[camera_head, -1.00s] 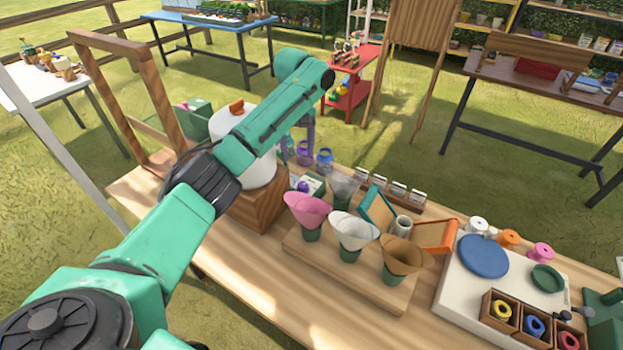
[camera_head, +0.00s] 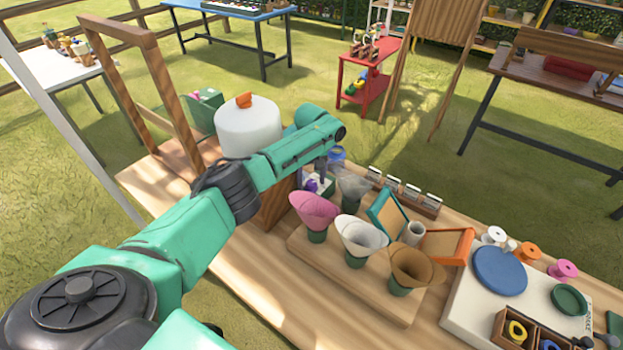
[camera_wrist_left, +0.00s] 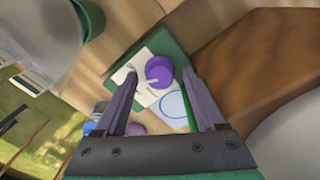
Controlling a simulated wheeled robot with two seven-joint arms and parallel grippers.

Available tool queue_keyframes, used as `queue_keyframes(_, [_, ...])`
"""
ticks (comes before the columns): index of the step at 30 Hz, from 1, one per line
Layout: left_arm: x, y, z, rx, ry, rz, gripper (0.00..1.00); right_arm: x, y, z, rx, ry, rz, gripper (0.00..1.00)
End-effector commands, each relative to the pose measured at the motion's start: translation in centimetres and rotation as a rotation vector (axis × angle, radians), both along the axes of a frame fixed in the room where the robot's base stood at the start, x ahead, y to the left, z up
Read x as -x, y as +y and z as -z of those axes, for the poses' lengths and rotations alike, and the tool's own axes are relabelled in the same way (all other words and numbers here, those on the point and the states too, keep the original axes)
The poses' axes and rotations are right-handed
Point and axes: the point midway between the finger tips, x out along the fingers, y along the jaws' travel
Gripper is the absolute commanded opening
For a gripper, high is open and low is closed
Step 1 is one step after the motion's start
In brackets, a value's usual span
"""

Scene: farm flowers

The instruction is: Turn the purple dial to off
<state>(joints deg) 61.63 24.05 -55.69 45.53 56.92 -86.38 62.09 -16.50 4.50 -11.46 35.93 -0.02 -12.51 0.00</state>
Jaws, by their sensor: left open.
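The purple dial (camera_wrist_left: 159,70) is a short round knob on a white plate (camera_wrist_left: 150,97) set in a green box (camera_wrist_left: 158,42). The plate carries dark marks and a blue ring (camera_wrist_left: 173,105). In the head view the dial (camera_head: 312,185) is small and partly hidden by my left arm. My left gripper (camera_wrist_left: 160,74) is open; in the wrist view its two fingers appear either side of the dial, with visible gaps, so I see no contact. In the head view the gripper (camera_head: 322,170) points down over the box. My right gripper is not in view.
A white dome with an orange knob (camera_head: 248,124) stands on a wooden block beside the box. A grey cone (camera_head: 354,188), a pink cone (camera_head: 314,208) and other cones stand close by on the right. A wooden frame (camera_head: 157,90) rises at the left.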

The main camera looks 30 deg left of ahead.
Motion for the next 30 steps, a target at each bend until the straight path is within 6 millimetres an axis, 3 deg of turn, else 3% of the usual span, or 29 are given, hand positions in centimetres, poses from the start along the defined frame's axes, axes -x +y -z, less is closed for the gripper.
queue_keyframes(5, [0.0, 0.0, 0.0, 0.000, 0.000, 0.001, 0.72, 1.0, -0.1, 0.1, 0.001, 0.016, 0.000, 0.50])
queue_keyframes(7, [0.0, 0.0, 0.0, 0.000, 0.000, 0.001, 0.53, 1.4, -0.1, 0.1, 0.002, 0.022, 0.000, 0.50])
queue_keyframes(11, [0.0, 0.0, 0.0, 0.000, 0.000, 0.001, 0.03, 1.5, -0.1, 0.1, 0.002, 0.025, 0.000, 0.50])
queue_keyframes(12, [0.0, 0.0, 0.0, 0.000, 0.000, 0.001, 0.00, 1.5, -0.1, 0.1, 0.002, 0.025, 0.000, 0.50])
queue_keyframes(22, [0.0, 0.0, 0.0, -0.001, -0.001, 0.042, 0.00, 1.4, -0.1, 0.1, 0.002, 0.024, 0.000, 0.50])
queue_keyframes(30, [0.0, 0.0, 0.0, 0.001, -0.001, 0.195, 0.00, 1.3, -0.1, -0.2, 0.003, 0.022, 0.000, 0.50])
